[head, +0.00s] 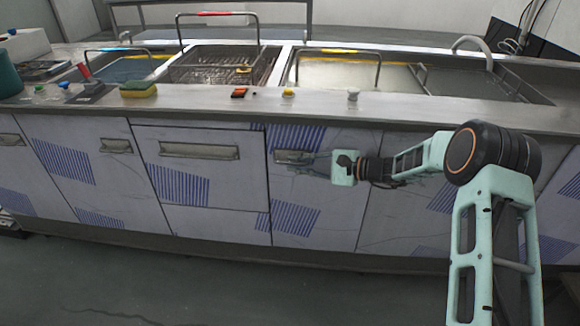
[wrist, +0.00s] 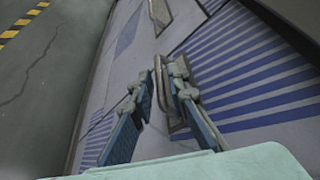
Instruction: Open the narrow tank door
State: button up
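The narrow tank door (head: 300,215) is a pale panel with blue stripes in the front of the counter, and it looks closed, flush with its neighbours. Its metal handle (head: 287,156) sits near the top, and it also shows in the wrist view (wrist: 175,118). My gripper (head: 306,166) is at the right part of this handle, reaching in from the right.
A wide door (head: 205,180) with its own handle adjoins on the left, and a plain panel (head: 400,215) on the right. Above are the counter edge (head: 410,112), tanks, knobs and a sponge (head: 138,90). The floor (head: 150,285) in front is clear.

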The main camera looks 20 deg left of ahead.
jog(key=shift+x, duration=1.2)
grip_shut()
